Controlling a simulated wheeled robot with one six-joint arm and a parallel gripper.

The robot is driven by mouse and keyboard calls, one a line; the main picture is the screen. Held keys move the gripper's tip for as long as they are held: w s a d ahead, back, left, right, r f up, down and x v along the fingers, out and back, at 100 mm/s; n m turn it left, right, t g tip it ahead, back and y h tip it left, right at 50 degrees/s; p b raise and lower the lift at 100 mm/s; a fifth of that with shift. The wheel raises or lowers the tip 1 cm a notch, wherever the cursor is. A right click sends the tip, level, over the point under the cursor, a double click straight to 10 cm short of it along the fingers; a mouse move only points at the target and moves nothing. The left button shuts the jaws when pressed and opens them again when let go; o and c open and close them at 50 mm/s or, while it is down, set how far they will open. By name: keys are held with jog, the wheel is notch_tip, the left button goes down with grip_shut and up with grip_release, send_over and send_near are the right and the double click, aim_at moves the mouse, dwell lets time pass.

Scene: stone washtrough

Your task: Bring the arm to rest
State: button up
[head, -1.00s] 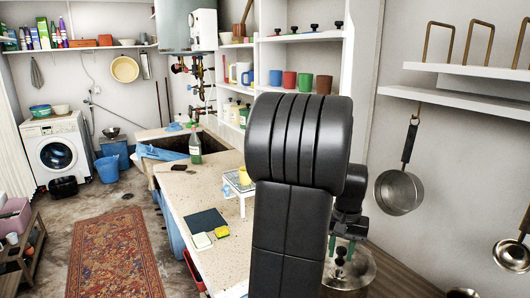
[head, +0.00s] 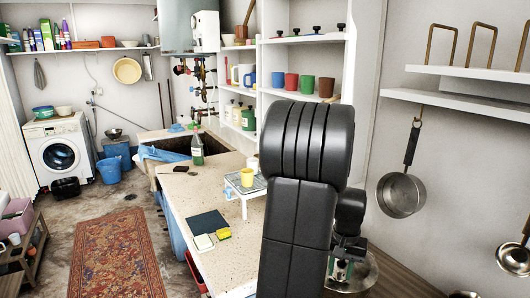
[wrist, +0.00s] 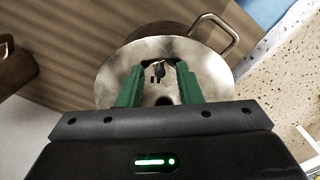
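My arm rises through the middle of the head view and hides part of the counter. My gripper (wrist: 159,84) points down with its two green fingers apart. A round metal lidded pot (wrist: 215,75) lies below it, with a small dark knob (wrist: 159,69) showing in the gap between the fingers. I cannot tell how far the fingertips are above the lid. In the head view the gripper (head: 342,268) is small and partly hidden by the arm, and the pot (head: 368,275) shows beside it.
The pot is on a brown wooden surface (wrist: 80,60). A saucepan (head: 400,196) hangs on the right wall below a shelf.

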notch_tip(320, 180, up, 13)
notch_tip(320, 180, down, 14)
jog(key=shift+r, duration=0.1)
jog(key=n, duration=0.3)
jog(key=d+n, duration=0.1)
jog(key=n, duration=0.1)
jog(key=shift+w+d+r+n, duration=0.1)
jog(key=shift+w+n, duration=0.05)
jog(key=shift+n, duration=0.25)
jog(key=shift+r, duration=0.1)
dwell(0.4)
